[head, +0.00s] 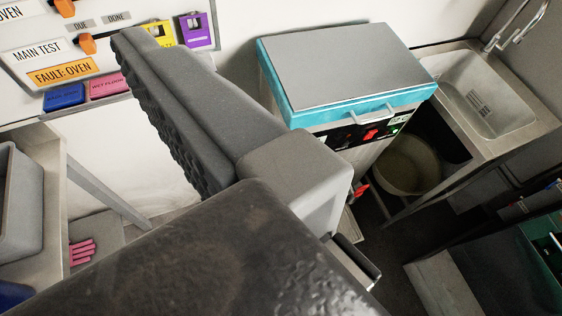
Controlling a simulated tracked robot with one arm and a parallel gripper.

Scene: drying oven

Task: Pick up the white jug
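No white jug can be made out in the head view. My gripper (205,115) fills the middle of the picture. One long grey finger with a ribbed inner side points to the upper left, in front of the wall board. The dark, worn gripper body covers the lower middle and hides what is behind it. The other finger cannot be clearly seen, so the opening between the fingers does not show. Nothing is visibly held at the finger that shows.
A teal-lidded appliance (345,65) with a front handle stands behind my gripper. Right of it is a metal sink (485,95) with an olive tub (405,170) below. A labelled board (30,65) hangs upper left.

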